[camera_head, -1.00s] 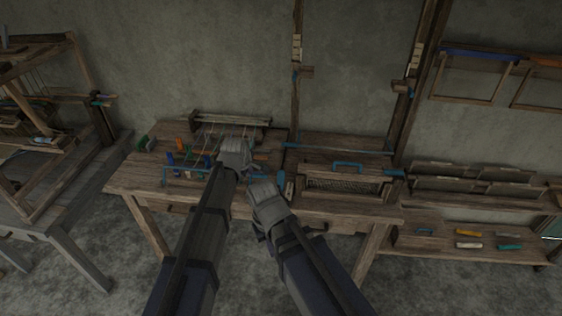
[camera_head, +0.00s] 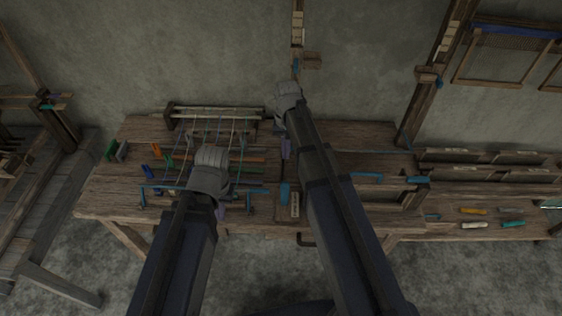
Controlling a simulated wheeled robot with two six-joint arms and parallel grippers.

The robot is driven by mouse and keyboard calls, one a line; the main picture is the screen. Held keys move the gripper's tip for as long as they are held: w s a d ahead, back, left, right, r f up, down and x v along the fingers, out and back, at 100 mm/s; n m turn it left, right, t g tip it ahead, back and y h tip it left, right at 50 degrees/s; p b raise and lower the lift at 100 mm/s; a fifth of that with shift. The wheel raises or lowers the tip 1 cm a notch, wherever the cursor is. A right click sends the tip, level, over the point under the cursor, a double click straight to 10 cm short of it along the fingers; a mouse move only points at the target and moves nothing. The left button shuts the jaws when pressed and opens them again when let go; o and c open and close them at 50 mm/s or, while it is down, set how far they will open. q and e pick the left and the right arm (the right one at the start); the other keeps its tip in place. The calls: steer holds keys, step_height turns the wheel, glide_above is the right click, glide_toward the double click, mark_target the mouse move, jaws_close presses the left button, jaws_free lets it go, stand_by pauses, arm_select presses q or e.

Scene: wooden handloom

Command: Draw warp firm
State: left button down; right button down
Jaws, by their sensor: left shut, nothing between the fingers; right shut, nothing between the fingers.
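The small loom frame stands on the left half of the wooden bench, with a wooden back beam (camera_head: 218,113) and a blue bar (camera_head: 160,188) at its front. Thin pale and coloured warp threads (camera_head: 234,136) run forward from the back beam; their slackness is too fine to tell. My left gripper (camera_head: 211,157) is shut and empty over the front middle of the threads, hiding part of them. My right gripper (camera_head: 287,92) is shut and empty, right of the back beam, near the bench's back edge. Whether either gripper touches anything is unclear.
The bench (camera_head: 350,137) has bare wood at its back right. A blue handle (camera_head: 367,176) shows to the right of my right arm. A wooden post (camera_head: 297,40) rises behind my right gripper.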

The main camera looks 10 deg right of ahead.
mark_target(285, 195)
steer(key=shift+w+d, duration=0.2)
steer(key=shift+w, duration=0.25)
steer(key=shift+r, duration=0.1)
steer(key=shift+f, duration=0.2)
steer(key=f+b, duration=0.6)
steer(key=b, duration=0.1)
steer(key=s+f+b, duration=0.1)
steer(key=f+b, duration=0.2)
steer(key=f, duration=0.1)
steer(key=shift+a+f+b, duration=0.1)
steer(key=shift+b, duration=0.2)
steer(key=s+r+p, duration=0.1)
steer(key=s+a+r+p, duration=0.1)
steer(key=s, duration=0.1)
steer(key=shift+s+r, duration=0.15)
steer(key=shift+s, duration=0.1)
steer(key=shift+w, duration=0.1)
